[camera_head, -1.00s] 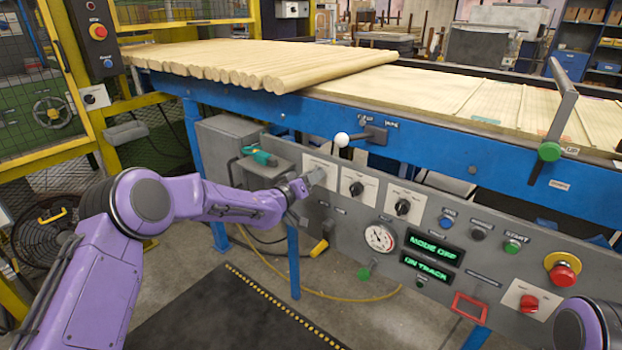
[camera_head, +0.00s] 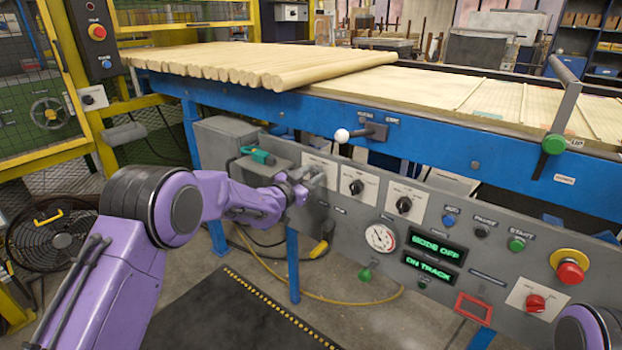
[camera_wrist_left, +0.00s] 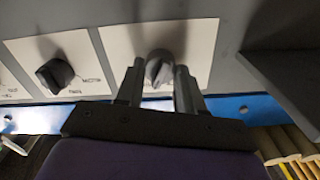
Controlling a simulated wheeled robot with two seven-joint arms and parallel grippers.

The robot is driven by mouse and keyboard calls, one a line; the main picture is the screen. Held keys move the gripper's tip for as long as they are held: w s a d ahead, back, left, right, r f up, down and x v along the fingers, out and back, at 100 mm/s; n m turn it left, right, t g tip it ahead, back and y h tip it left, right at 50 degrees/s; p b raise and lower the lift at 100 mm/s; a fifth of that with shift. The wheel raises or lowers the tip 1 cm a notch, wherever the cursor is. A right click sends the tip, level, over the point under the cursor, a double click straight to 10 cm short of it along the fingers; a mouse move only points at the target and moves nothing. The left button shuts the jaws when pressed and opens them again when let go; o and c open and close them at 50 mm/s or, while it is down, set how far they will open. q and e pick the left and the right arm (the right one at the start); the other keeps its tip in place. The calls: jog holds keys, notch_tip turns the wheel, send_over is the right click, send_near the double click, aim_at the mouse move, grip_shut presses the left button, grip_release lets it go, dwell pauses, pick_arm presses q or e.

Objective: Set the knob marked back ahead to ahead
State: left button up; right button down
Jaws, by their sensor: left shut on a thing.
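The control panel (camera_head: 460,255) carries a row of dark knobs on white plates. My left gripper (camera_head: 317,176) is at the leftmost plate (camera_head: 326,161). In the left wrist view, its two fingers stand on either side of a dark grey knob (camera_wrist_left: 159,68) and are shut on it. In the head view the gripper hides this knob. A middle knob (camera_head: 356,187) and a right knob (camera_head: 404,205) stand free. The plate lettering is too small to read, so I cannot tell which knob is marked back ahead. My right gripper is out of view.
A white-balled lever (camera_head: 342,136) stands out above the knobs. The displays read "MODE OFF" (camera_head: 434,245) and "ON TRACK" (camera_head: 430,268). A red stop button (camera_head: 571,271) is at the panel's right. A green-handled tool (camera_head: 258,156) lies left of the gripper.

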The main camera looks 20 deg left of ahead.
pick_arm(q)
jog(key=shift+m, duration=0.3)
dwell(0.4)
jog(key=o, duration=1)
jog(key=shift+o, duration=0.2)
jog(key=shift+s, duration=0.15)
jog(key=v, duration=1)
jog(key=shift+s, duration=0.15)
jog(key=shift+a, duration=0.1)
